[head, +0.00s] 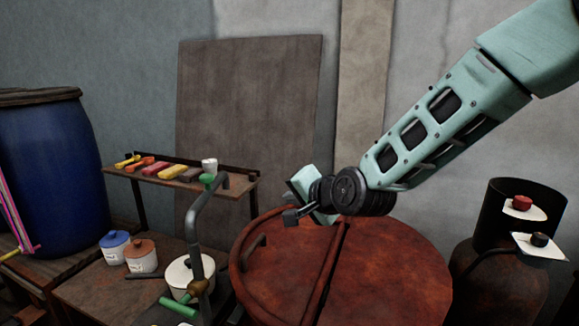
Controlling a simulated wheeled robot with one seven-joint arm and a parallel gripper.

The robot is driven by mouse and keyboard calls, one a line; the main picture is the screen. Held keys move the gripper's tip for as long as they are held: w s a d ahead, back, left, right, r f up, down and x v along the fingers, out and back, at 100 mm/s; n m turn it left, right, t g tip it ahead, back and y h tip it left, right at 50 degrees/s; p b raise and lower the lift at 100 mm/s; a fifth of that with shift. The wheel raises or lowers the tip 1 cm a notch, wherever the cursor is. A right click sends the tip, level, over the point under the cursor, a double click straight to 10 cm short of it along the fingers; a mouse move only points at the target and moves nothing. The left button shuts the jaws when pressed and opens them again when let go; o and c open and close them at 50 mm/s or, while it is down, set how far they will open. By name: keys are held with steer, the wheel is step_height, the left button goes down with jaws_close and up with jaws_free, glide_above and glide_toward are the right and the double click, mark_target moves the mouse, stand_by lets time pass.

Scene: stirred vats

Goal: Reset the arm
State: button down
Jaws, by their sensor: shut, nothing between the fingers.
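My arm (440,120) is teal and reaches in from the upper right, slanting down to the left. It ends in a dark round wrist joint above the rusty red vat lid. My gripper (291,217) is small and dark, points left, and is shut and empty. It is over the far left part of the round vat lid (385,265). I cannot tell how high it is above the lid. A teal block-shaped piece behind the wrist seems to be part of my arm.
A bent grey pipe (193,225) with green handles stands left of the lid. A shelf (240,182) holds several coloured items. White lidded pots (141,258) stand below it. A blue barrel (45,165) is at far left. A dark drum (510,280) with red and black knobs stands right.

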steer(key=s+d+f+n+g+h+b, duration=0.15)
steer(key=s+f+n+g+b, duration=0.4)
steer(key=s, duration=1.05)
steer(key=s+d+f+n+g+h+b, duration=0.1)
steer(key=s+d+f+n, duration=0.3)
steer(key=s, duration=0.5)
steer(key=s+d+f+n+g+h+b, duration=0.1)
steer(key=s+d+f+n+g+h, duration=0.2)
steer(key=s, duration=0.7)
steer(key=d+f+n+g, duration=0.1)
steer(key=d+n, duration=0.1)
steer(key=d, duration=0.1)
steer(key=shift+s+f+h, duration=0.2)
steer(key=shift+f+h, duration=0.05)
steer(key=shift+h, duration=0.1)
steer(key=shift+g, duration=0.25)
